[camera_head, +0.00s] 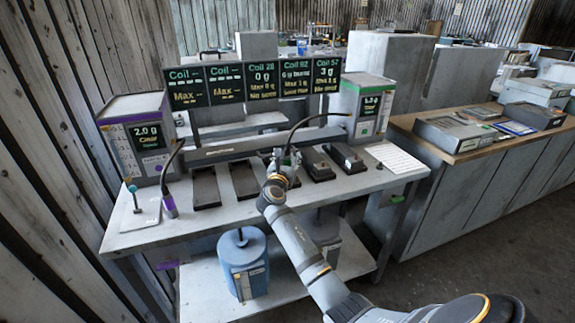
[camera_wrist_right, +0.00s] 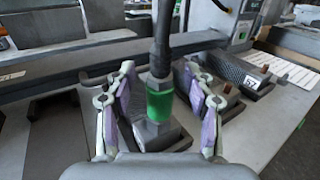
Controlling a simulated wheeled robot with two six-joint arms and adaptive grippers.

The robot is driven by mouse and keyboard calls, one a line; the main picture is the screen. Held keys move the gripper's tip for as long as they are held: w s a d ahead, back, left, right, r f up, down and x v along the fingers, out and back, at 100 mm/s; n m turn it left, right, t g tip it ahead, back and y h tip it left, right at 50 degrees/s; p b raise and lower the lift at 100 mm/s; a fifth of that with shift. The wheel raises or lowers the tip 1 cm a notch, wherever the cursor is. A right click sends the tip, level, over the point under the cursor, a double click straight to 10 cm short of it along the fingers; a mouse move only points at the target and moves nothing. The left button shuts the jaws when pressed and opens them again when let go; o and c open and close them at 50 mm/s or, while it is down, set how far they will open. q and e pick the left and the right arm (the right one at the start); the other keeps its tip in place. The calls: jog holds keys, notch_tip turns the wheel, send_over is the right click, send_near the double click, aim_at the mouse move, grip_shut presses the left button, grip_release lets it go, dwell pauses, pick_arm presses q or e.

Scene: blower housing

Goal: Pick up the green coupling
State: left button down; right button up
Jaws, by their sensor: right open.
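The green coupling (camera_wrist_right: 160,101) is a green band on a grey fitting at the end of a dark hose (camera_wrist_right: 160,42). In the right wrist view it stands upright between the two fingers of my right gripper (camera_wrist_right: 160,112). The fingers are open, with a gap on each side of the coupling. In the head view my right gripper (camera_head: 284,163) is at the middle of the bench, over the row of dark pedals, and largely covers the coupling. My left gripper is not in view.
The grey bench (camera_head: 230,213) carries dark blocks, such as one at the left (camera_head: 205,187). Boxes with displays stand left (camera_head: 137,140) and right (camera_head: 368,105). A blue canister (camera_head: 243,265) is on the lower shelf.

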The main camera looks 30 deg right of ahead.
jog(key=shift+a+r, duration=0.1)
jog(key=shift+c, duration=0.2)
grip_shut()
jog(key=shift+r, duration=0.1)
notch_tip(320, 180, up, 28)
jog(key=p, duration=0.1)
jog(key=shift+p, duration=0.4)
